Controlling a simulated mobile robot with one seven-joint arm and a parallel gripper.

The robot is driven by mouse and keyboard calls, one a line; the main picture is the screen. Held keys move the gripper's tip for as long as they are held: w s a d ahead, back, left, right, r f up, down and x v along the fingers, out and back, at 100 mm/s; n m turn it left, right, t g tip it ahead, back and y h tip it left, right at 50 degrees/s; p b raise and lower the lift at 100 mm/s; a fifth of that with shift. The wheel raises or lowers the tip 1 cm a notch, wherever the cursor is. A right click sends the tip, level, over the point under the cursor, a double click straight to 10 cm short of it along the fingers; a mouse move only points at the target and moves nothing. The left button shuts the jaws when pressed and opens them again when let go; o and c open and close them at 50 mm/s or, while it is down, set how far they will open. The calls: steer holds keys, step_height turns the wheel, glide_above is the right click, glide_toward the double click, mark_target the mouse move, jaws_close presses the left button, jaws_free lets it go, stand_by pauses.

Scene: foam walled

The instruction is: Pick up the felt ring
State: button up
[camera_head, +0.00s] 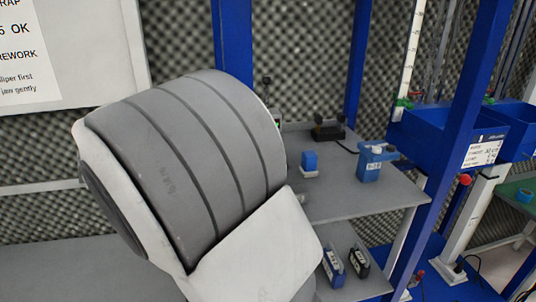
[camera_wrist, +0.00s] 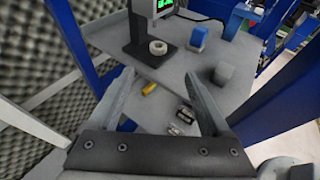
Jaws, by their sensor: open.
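The felt ring, a small pale cream ring (camera_wrist: 157,47), lies flat at the foot of a black stand (camera_wrist: 137,35) on the grey shelf in the wrist view. My gripper (camera_wrist: 157,72) is open, its two fingers apart with nothing between them. The ring appears beyond the fingertips, between them in the picture and apart from them. In the head view I cannot see the ring or my fingers; my grey and white arm covers much of the left and middle.
The stand carries a display with green digits (camera_wrist: 166,5). A lower shelf holds a yellow item (camera_wrist: 149,88). A blue post (camera_head: 453,140) and blue bins (camera_head: 440,135) stand at right.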

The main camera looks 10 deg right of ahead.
steer(key=p+x, duration=0.1)
steer(key=x, duration=1)
steer(key=shift+w+d, duration=0.1)
steer(key=shift+d, duration=0.1)
steer(key=shift+f+p+x, duration=0.1)
steer(key=shift+p+x, duration=0.3)
steer(key=shift+x, duration=1.1)
steer(key=shift+f+p+x, duration=0.15)
steer(key=shift+p+x, duration=0.25)
steer(key=shift+x, duration=1.05)
steer(key=shift+a, duration=0.2)
jaws_close()
